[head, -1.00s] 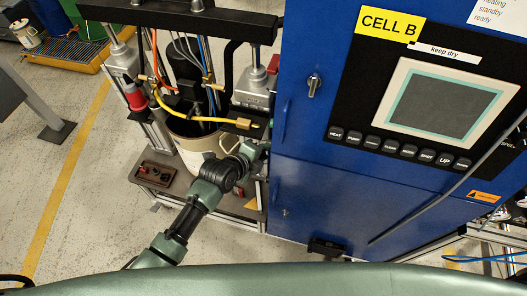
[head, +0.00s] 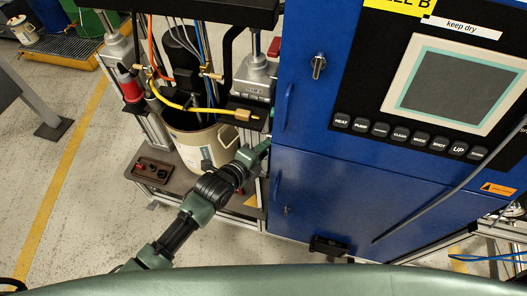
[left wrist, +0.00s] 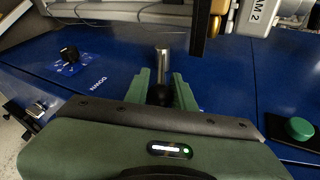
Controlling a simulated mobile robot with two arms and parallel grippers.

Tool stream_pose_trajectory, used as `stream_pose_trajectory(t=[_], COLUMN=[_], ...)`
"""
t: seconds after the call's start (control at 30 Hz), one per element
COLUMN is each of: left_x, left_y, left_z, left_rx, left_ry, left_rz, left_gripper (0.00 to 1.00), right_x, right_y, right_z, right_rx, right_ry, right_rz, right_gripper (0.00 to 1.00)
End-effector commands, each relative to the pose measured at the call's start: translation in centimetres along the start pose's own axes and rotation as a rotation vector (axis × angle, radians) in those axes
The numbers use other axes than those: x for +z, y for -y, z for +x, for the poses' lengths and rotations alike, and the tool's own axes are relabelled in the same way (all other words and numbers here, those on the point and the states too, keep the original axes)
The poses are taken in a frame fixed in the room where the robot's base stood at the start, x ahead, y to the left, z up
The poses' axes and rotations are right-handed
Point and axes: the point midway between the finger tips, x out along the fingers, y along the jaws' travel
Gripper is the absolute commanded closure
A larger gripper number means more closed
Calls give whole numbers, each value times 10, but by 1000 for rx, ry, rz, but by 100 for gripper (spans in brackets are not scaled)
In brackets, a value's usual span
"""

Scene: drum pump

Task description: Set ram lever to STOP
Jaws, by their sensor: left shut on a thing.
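The ram lever (left wrist: 162,62) shows in the left wrist view as a metal shaft on a blue panel (left wrist: 105,62). My left gripper (left wrist: 162,84) is shut on the lever, with one green finger on each side of it. A DOWN label (left wrist: 98,83), upside down, is printed on the panel left of the lever. No STOP marking is readable. In the head view my left gripper (head: 262,152) is at the left side of the blue cabinet (head: 345,195), beside the drum (head: 197,142), and the lever is hidden there. My right gripper is not in view.
A black rotary knob (left wrist: 69,53) and a green button (left wrist: 300,128) flank the lever at a distance. A yellow hose (head: 195,107) and cables hang above the drum close to my left arm. Open floor (head: 100,180) lies to the left.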

Motion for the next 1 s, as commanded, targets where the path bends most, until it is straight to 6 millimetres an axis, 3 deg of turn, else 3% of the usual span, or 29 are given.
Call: stream_pose_trajectory(t=[0.03,0.1,0.5,0.7,1.0], left_x=[-2,-3,-5,-5,-4], left_y=[-16,-20,-34,-34,-32], left_z=[4,5,8,9,8], left_rx=[-32,-83,-298,-348,-365], left_ry=[7,17,62,72,76], left_rz=[12,24,82,96,101], left_gripper=[100,100,100,100,100], right_x=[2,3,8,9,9], right_y=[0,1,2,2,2], right_z=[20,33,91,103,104], right_rx=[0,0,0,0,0], right_ry=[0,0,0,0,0], right_rz=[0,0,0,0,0], right_gripper=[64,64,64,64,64])
